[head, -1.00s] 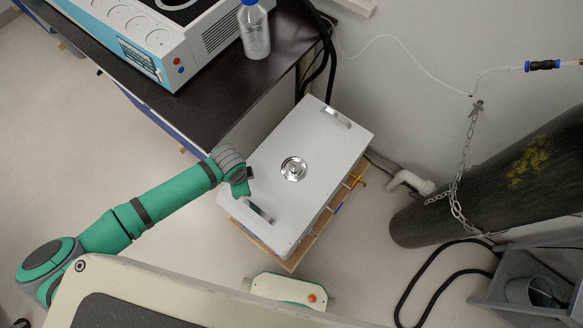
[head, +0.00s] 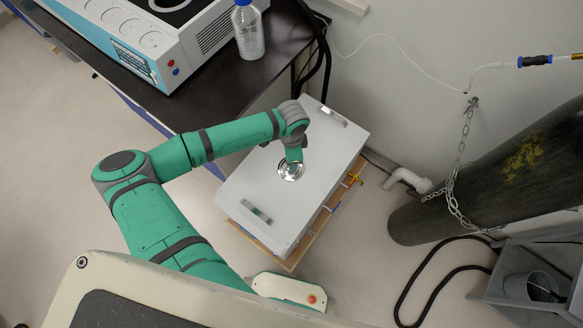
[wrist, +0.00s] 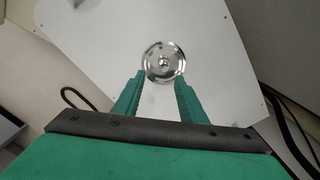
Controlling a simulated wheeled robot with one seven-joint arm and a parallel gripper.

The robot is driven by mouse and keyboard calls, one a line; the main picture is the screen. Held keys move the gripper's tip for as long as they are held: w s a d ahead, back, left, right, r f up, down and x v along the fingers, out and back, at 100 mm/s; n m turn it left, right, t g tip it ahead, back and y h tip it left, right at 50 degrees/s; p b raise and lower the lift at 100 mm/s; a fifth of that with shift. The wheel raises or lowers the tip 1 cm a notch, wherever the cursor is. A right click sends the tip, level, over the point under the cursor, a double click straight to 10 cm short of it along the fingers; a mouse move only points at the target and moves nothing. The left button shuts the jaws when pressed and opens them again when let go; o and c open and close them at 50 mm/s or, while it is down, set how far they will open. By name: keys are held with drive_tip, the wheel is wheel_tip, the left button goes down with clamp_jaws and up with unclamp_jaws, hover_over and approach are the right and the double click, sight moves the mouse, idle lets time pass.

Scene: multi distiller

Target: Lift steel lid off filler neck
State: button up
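The steel lid (head: 291,172) is a round, shiny disc on the white top of the distiller box (head: 254,179). In the wrist view the lid (wrist: 164,63) shows a small central knob and lies just beyond my fingertips. My gripper (wrist: 161,78) is open, its two green fingers apart with nothing between them. In the head view my wrist is above the lid and covers part of it; the fingers are hard to make out there. The filler neck is hidden under the lid.
Two metal handles (head: 256,213) (head: 334,116) stand on the box top near its ends. A dark bench with an instrument and a bottle (head: 248,32) is at the upper left. A chained gas cylinder (head: 490,175) stands at right.

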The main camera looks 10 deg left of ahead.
drive_tip(key=shift+w+a+f, duration=0.15)
drive_tip(key=shift+w+f, duration=0.05)
drive_tip(key=shift+f, duration=1.6)
drive_tip(key=shift+w+a+f, duration=0.1)
drive_tip(key=shift+w+f, duration=0.05)
drive_tip(key=shift+f, duration=1.6)
clamp_jaws()
